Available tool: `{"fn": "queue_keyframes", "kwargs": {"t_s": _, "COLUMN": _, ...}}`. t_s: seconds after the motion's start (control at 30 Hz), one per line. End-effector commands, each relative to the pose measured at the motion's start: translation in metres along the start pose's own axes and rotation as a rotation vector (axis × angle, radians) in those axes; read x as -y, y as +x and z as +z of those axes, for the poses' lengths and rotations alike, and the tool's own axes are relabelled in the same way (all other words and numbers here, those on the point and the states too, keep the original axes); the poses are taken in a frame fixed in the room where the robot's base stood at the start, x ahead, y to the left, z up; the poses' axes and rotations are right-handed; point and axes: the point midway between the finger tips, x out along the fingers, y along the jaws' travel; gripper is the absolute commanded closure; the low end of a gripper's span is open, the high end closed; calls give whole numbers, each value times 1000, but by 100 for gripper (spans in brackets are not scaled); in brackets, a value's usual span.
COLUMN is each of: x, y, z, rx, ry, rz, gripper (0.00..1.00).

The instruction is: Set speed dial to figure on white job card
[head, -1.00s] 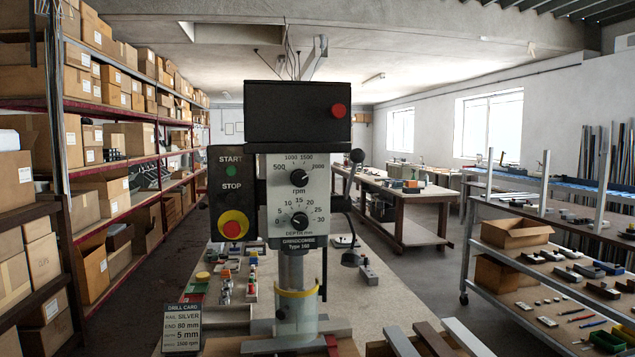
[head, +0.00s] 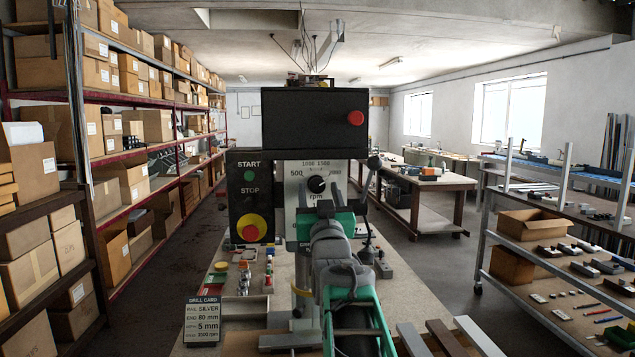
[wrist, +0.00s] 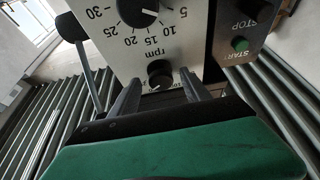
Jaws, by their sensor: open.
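The black speed dial (head: 317,184), marked rpm, is on the drill press's pale front plate. Its light pointer mark seems to point up and right, toward the higher figures; the exact figure is unclear. The dark drill card (head: 201,320) with white lettering stands at lower left; its last line appears to read 1500 rpm. No white card shows. My gripper (head: 325,208) is in front of the plate, just below the dial. In the upside-down wrist view, the open fingers (wrist: 160,80) are on either side of the speed dial (wrist: 159,73); contact cannot be told.
The depth dial (wrist: 140,10) is below the speed dial, hidden by my arm in the head view. The start/stop box (head: 251,197) with a red stop button is left of the plate. A lever (head: 374,164) is on the right. Small parts (head: 243,277) lie on the bench.

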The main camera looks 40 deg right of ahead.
Motion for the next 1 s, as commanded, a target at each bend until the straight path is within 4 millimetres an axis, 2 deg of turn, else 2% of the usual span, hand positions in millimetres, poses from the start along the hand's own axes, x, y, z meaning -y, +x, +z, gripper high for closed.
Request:
{"fn": "queue_keyframes", "kwargs": {"t_s": 0.1, "x": 0, "y": 10, "z": 0, "rx": 1, "ry": 0, "rz": 0, "gripper": 45}}
{"fn": "queue_keyframes", "kwargs": {"t_s": 0.33, "x": 1, "y": 10, "z": 1, "rx": 0, "ry": 0, "rz": -1, "gripper": 45}}
{"fn": "queue_keyframes", "kwargs": {"t_s": 1.0, "x": 1, "y": 10, "z": 1, "rx": 1, "ry": 1, "rz": -1, "gripper": 100}}
